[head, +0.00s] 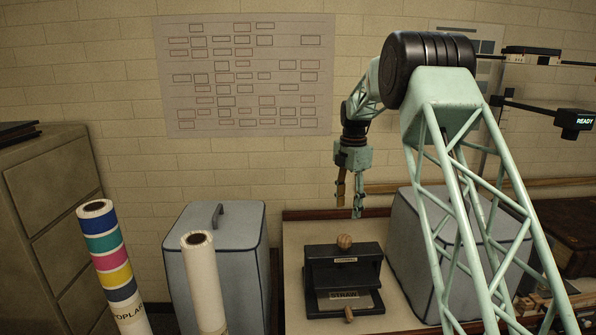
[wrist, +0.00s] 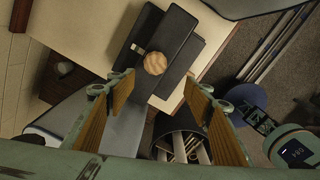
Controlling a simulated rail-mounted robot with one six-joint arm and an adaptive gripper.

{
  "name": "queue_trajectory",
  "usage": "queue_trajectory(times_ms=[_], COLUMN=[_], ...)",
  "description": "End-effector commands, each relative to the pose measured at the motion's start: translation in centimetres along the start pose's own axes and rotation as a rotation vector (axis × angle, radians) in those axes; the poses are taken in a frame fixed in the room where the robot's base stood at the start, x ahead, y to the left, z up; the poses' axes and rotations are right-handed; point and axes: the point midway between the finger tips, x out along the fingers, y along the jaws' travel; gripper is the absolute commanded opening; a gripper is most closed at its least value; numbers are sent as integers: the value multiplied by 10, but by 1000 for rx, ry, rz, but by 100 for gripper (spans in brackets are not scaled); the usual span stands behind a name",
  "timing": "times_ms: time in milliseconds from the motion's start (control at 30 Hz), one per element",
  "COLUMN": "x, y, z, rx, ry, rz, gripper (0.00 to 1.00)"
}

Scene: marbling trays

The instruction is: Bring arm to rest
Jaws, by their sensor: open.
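My gripper (head: 350,193) hangs at the end of my green lattice arm, pointing down, in the head view. In the wrist view my gripper (wrist: 160,100) has its two wood-lined fingers spread wide with nothing between them. Below it stands a black stepped device (head: 343,278) with a round wooden knob (head: 344,241) on top, apart from the fingers. The device (wrist: 182,40) and its knob (wrist: 155,63) also show beyond the fingertips in the wrist view.
The device stands on a pale table (head: 293,240). Grey covered cases stand left (head: 235,265) and right (head: 410,225) of it. A white roll (head: 203,275) and a colour-banded roll (head: 108,255) stand at front left, beside a filing cabinet (head: 55,190). A bin (wrist: 182,130) holds several rolls.

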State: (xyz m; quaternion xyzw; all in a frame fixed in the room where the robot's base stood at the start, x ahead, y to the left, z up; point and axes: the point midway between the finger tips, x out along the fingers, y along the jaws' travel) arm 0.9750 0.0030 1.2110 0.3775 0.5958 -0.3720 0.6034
Motion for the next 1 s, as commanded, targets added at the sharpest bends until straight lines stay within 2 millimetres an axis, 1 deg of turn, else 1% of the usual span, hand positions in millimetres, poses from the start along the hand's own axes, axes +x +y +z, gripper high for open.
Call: queue_trajectory(times_ms=[100, 500, 767, 1000], x=[-17, -71, -102, -127], y=[-12, -59, -93, -127], z=[-6, -28, -44, -61], rx=[51, 249, 377, 495], ry=[-4, -14, -17, -17], rz=[9, 40, 61, 81], gripper=[47, 47, 47, 47])
